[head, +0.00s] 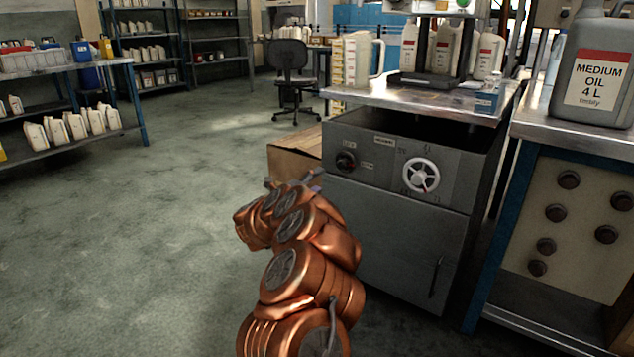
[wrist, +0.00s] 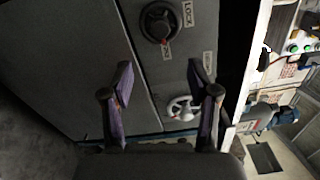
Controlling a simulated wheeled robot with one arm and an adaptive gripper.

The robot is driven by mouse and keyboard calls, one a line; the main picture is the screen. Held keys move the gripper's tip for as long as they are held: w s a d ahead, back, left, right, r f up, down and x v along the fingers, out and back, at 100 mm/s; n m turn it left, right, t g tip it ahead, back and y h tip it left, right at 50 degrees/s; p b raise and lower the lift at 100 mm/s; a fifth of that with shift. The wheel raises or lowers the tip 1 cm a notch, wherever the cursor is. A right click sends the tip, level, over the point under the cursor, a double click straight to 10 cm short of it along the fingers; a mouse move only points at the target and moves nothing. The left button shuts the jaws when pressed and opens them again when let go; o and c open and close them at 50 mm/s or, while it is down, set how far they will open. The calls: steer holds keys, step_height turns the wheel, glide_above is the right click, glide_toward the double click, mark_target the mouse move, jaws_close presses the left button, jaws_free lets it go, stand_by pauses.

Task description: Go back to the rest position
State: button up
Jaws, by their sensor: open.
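My gripper (wrist: 160,92) is open and empty in the wrist view, its two purple-padded fingers apart in front of the grey cabinet (wrist: 70,60). In the head view my copper-coloured arm reaches forward from the bottom centre and hides most of the gripper. The grey cabinet (head: 400,240) stands just beyond the arm. Its front panel carries a black knob (head: 346,162) and a white handwheel (head: 420,175). In the wrist view the black knob (wrist: 161,22) lies beyond the gap between the fingers, and the white wheel (wrist: 182,108) is near the right finger. I see no contact with either.
A metal bench (head: 420,92) with bottles stands above and behind the cabinet. A large grey oil jug (head: 592,75) stands on the right-hand table (head: 560,130). A cardboard box (head: 296,150) is beside the cabinet. The floor (head: 130,230) on the left is clear, up to the shelves.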

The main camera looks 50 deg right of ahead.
stand_by(0.4)
steer(key=w+a+r+n+t+y+p, duration=0.8)
steer(key=w+a+r+n+t+p, duration=0.4)
steer(key=w+a+r, duration=0.75)
steer(key=s+a+r+n+t+y+p, duration=0.1)
steer(key=a+r+n+y+p, duration=0.35)
steer(key=a, duration=0.45)
steer(key=s+a+r+n+y+p, duration=0.1)
steer(key=a+r+n+y+p, duration=0.3)
steer(key=a, duration=0.6)
steer(key=s+a+r+n+t+y+p, duration=0.1)
steer(key=s+a+r+n+y+p, duration=0.15)
steer(key=a+r, duration=0.5)
steer(key=s+a+r+n+g+y+p, duration=0.25)
steer(key=s+a+n+g+p, duration=0.45)
steer(key=s+a+n+p, duration=0.65)
steer(key=s+d+r+g+h+p, duration=0.1)
steer(key=s+g+p, duration=0.2)
steer(key=s, duration=0.8)
steer(key=s+d+r+g+h+p, duration=0.1)
steer(key=s+p, duration=0.4)
steer(key=s, duration=0.7)
steer(key=s+d+r+g+h+p, duration=0.1)
steer(key=s+d+r+g+p, duration=0.1)
steer(key=s, duration=1)
steer(key=d+n+g+p, duration=0.1)
steer(key=g+p, duration=0.1)
steer(key=g, duration=0.1)
steer(key=shift+s+d+r, duration=0.2)
steer(key=shift+d, duration=0.05)
